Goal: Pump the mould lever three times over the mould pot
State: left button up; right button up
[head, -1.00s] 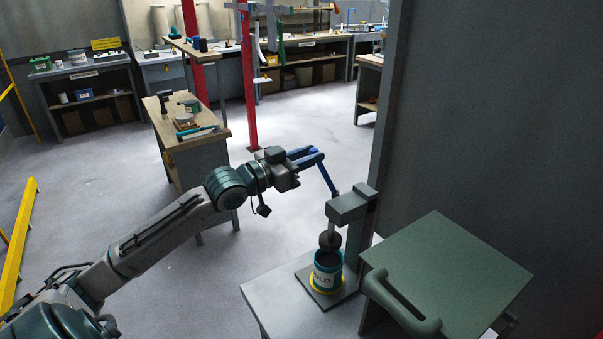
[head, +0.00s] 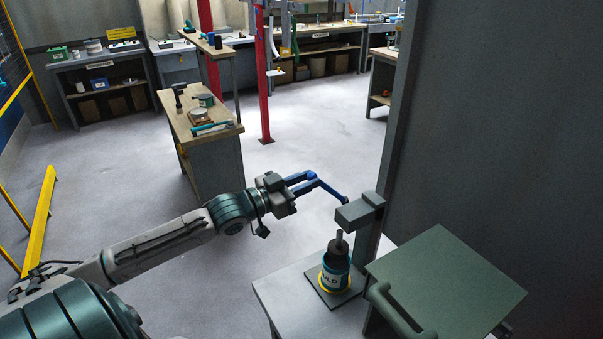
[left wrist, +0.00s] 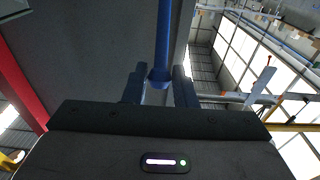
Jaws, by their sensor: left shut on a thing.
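The mould press has a grey head (head: 360,211) on a post. Its blue mould lever (head: 333,191) slopes down from my left gripper toward the head. The left gripper (head: 312,180) is shut on the lever's outer end. In the left wrist view the lever (left wrist: 162,45) runs between the two blue fingers. The mould pot (head: 334,278), dark teal with a pale label, stands upright under the head on a plate with a yellow ring. The dark plunger (head: 338,246) is down at the pot's mouth; its lower side is hidden. My right gripper is out of view.
A green-topped cabinet (head: 450,285) with a thick handle stands right of the press. A grey wall panel rises behind it. A workbench (head: 215,150) with tools stands farther back left. Open floor lies between.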

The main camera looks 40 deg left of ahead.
pick_arm(q)
jog(key=shift+s+a+f+p, duration=0.2)
jog(key=shift+s+f+p, duration=0.3)
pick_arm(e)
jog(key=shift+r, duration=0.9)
pick_arm(q)
jog(key=s+f, duration=0.1)
jog(key=s+a+f+p, duration=0.1)
jog(key=f, duration=0.1)
jog(key=shift+s+f, duration=0.15)
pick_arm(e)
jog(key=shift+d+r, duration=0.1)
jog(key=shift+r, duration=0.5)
